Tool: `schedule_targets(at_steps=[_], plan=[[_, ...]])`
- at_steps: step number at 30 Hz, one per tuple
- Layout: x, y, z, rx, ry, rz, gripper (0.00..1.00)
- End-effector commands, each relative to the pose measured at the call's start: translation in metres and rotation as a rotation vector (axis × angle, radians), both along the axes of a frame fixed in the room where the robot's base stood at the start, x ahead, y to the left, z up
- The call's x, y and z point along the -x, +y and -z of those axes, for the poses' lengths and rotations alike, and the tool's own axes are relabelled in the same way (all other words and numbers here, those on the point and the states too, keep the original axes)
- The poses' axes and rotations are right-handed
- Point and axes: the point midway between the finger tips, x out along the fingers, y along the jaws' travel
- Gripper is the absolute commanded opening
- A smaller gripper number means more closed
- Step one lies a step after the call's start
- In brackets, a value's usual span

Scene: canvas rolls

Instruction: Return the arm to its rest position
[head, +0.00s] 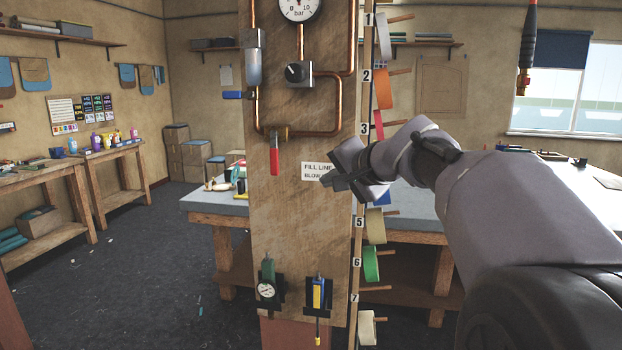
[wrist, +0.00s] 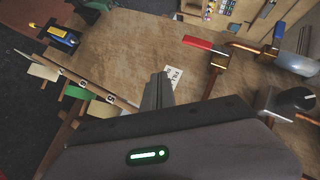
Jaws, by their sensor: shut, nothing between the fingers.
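My arm (head: 510,220) reaches in from the right in the head view. My gripper (head: 330,182) is at its end, in front of the wooden board (head: 300,225), beside the "FILL LINE" label, and partly covers that label. In the wrist view my gripper (wrist: 158,88) shows as dark fingers held together, pointing at the board near the white label (wrist: 173,75). It is shut and empty. I cannot tell the exact gap between the fingertips and the board.
The board carries copper pipes (head: 345,98), a red-handled valve (head: 275,160), a gauge (head: 300,8) and a black knob (head: 295,72). Tools hang low on it (head: 318,295). Numbered pegs with rolls (head: 372,260) line its right edge. A workbench (head: 215,205) stands behind.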

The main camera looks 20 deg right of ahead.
Motion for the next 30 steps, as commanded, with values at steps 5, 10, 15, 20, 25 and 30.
schedule_targets(at_steps=[5,10,15,20,25,30], plan=[[0.000,0.000,0.000,0.000,0.000,0.000,0.00],[0.022,0.034,0.012,0.026,0.047,-0.049,0.00],[0.132,0.140,0.082,0.150,0.242,-0.235,0.00],[0.248,0.190,0.168,0.298,0.411,-0.393,0.00],[0.317,0.198,0.226,0.402,0.504,-0.479,0.00],[0.329,0.197,0.238,0.423,0.524,-0.493,0.00]])
